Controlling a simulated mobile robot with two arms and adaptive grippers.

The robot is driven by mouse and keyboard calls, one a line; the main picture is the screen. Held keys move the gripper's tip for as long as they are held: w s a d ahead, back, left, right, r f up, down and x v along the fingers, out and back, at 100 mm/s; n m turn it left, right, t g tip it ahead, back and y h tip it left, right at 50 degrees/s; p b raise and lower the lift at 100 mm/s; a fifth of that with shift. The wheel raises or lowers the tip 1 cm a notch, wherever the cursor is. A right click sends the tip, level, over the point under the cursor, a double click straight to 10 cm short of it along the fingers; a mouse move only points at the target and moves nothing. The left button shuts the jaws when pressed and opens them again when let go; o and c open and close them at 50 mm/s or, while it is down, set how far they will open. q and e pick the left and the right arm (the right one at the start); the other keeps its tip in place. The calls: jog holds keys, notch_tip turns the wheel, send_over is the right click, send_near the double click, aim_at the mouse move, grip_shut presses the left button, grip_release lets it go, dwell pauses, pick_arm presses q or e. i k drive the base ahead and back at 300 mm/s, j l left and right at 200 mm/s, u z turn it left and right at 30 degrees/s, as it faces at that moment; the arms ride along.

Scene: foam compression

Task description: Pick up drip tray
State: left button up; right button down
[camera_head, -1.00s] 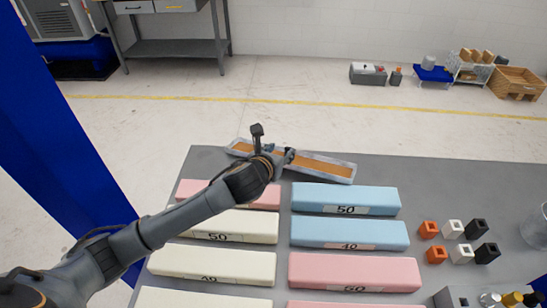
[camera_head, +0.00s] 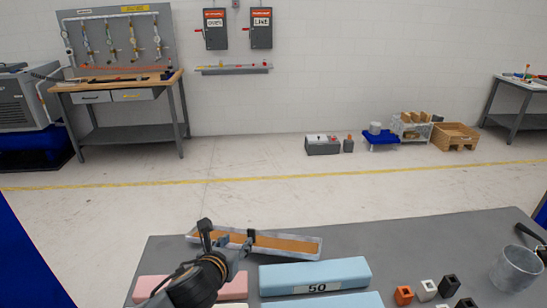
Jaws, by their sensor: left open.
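The drip tray (camera_head: 290,243) is a long, shallow grey tray with an orange-brown inside. It lies near the far edge of the grey table, slightly aslant. My left gripper (camera_head: 236,240) is at the tray's near side, left of its middle, with its fingers open and overlapping the tray in the picture. I cannot tell whether they touch it. The gripper and wrist hide part of the tray. My right gripper is not in view.
A blue foam block (camera_head: 315,276) marked 50 and a pink block (camera_head: 233,288) lie just in front of the tray. Small orange, white and black blocks and a clear cup (camera_head: 515,268) stand at the right.

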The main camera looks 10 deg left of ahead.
aim_at(304, 247)
jog(key=k+j, duration=1.25)
